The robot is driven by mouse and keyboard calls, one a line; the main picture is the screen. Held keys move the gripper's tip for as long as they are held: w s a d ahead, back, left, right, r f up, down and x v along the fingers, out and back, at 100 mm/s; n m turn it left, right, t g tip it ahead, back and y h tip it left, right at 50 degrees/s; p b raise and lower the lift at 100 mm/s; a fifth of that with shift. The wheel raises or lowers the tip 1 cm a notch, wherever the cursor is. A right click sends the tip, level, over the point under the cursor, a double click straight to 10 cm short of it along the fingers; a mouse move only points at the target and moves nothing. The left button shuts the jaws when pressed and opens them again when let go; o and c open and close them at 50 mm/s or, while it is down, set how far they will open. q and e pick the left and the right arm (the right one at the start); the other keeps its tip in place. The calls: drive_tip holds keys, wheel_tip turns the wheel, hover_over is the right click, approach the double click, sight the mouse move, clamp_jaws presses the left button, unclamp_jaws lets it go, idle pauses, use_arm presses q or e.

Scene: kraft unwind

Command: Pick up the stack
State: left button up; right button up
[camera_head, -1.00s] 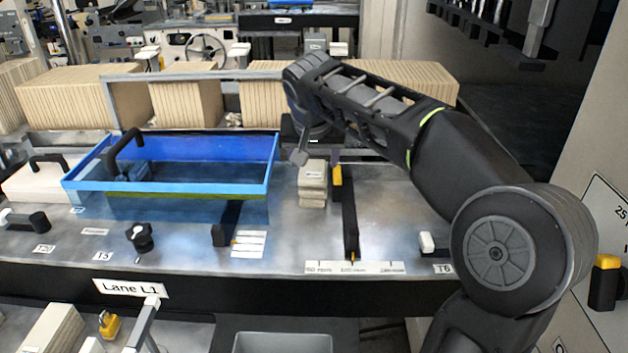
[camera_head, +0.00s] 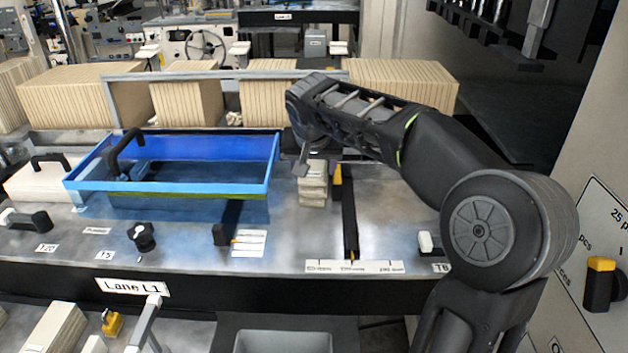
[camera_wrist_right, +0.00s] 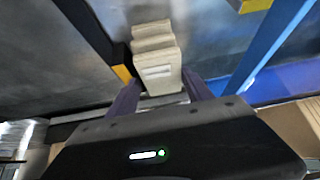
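The stack (camera_head: 313,188) is a small pile of pale cream packs on the metal bench, right of the blue tray (camera_head: 170,190). In the right wrist view the stack (camera_wrist_right: 155,62) has a white label on its near face. My right gripper (camera_head: 318,168) is at the stack's top and back in the head view, partly hidden by my arm. In the right wrist view its two purple-grey fingers (camera_wrist_right: 163,88) are apart, one on each side of the stack's near end. I cannot tell whether they touch it. My left gripper is not in view.
A dark guide bar with a yellow end (camera_head: 350,215) stands just right of the stack. A scale strip (camera_head: 353,267) lies along the bench front. Rows of kraft packs (camera_head: 402,85) stand behind. Bare metal shows in front of the stack.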

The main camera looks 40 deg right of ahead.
sight(314, 170)
drive_tip(key=c, duration=1.2)
wheel_tip(314, 170, up, 10)
drive_tip(key=shift+r, duration=0.1)
idle(0.5)
